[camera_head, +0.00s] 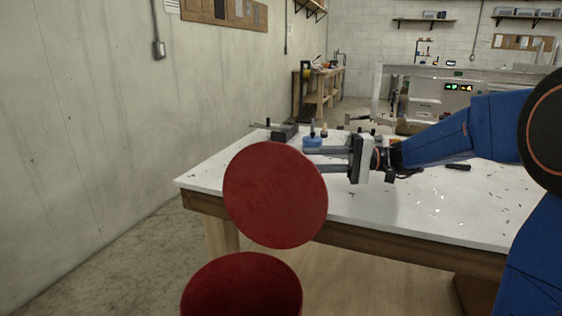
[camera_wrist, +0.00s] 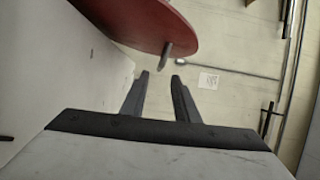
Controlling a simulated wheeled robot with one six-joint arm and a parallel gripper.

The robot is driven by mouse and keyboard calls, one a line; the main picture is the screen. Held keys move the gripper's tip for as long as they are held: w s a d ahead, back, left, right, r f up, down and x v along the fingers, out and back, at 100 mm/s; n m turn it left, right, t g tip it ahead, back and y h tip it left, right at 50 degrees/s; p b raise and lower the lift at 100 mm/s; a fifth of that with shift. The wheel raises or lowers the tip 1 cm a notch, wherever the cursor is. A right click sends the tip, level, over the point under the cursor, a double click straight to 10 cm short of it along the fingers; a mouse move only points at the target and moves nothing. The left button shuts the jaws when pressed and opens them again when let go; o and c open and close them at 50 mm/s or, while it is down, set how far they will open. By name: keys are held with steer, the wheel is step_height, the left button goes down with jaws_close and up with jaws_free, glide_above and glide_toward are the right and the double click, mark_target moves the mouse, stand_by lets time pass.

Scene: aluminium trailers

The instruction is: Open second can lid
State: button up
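A red can (camera_head: 243,290) stands at the bottom of the head view, in front of the table, its mouth open. Its round red lid (camera_head: 275,195) stands steeply tilted above the can; whether it joins the can is not clear. My gripper (camera_head: 312,160) is behind the lid at its upper right, its fingers apart and pointing left. The wrist view shows the lid (camera_wrist: 150,18) at the top, with a small grey handle (camera_wrist: 166,49) just beyond my fingertips (camera_wrist: 160,75). The gripper is open with nothing between the fingers. Only one can is in view.
A white-topped table (camera_head: 420,205) with scattered bits lies behind the can. Small tools and a blue item (camera_head: 312,142) sit on its far left corner. A concrete wall (camera_head: 80,150) is at left, with bare floor (camera_head: 130,240) between.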

mark_target(281, 161)
steer(key=a, duration=0.9)
steer(key=shift+s, duration=0.2)
jaws_close()
